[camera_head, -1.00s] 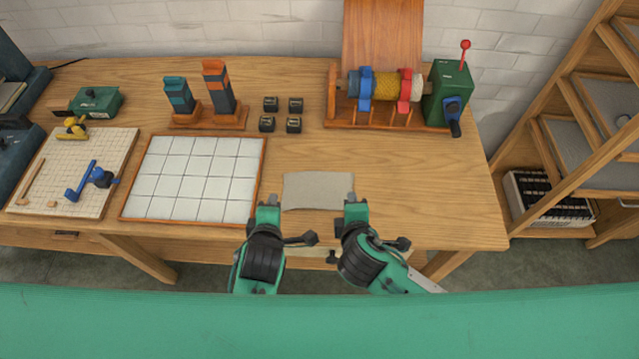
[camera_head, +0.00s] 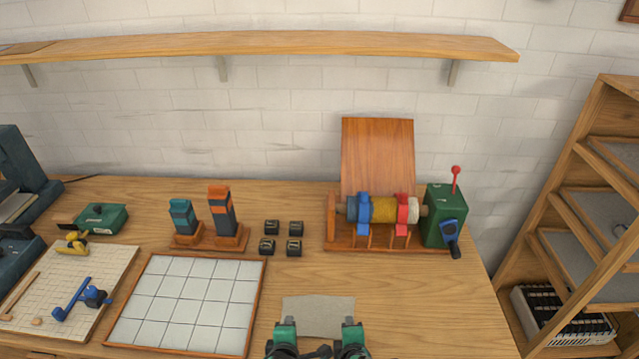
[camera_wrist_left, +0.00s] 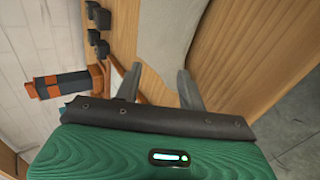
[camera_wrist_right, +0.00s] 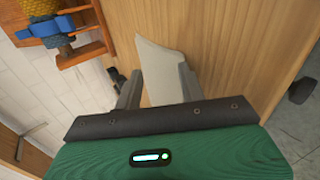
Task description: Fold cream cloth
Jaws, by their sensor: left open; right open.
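The cream cloth (camera_head: 319,305) lies flat on the bench near the front edge. My left gripper (camera_head: 286,322) is at its near left corner, open, with fingers pointing toward the cloth. My right gripper (camera_head: 350,322) is at its near right corner, also open. In the left wrist view the cloth (camera_wrist_left: 166,28) reaches toward the gap between the open fingers (camera_wrist_left: 160,74). In the right wrist view a cloth corner (camera_wrist_right: 158,62) shows between the open fingers (camera_wrist_right: 160,74). I cannot tell whether any finger touches it.
A white tiled board (camera_head: 185,305) lies left of the cloth. Several small black blocks (camera_head: 268,247) stand behind it. A winder with yarn (camera_head: 384,210) and a green crank box (camera_head: 441,215) stand at the back right. The bench right of the cloth is clear.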

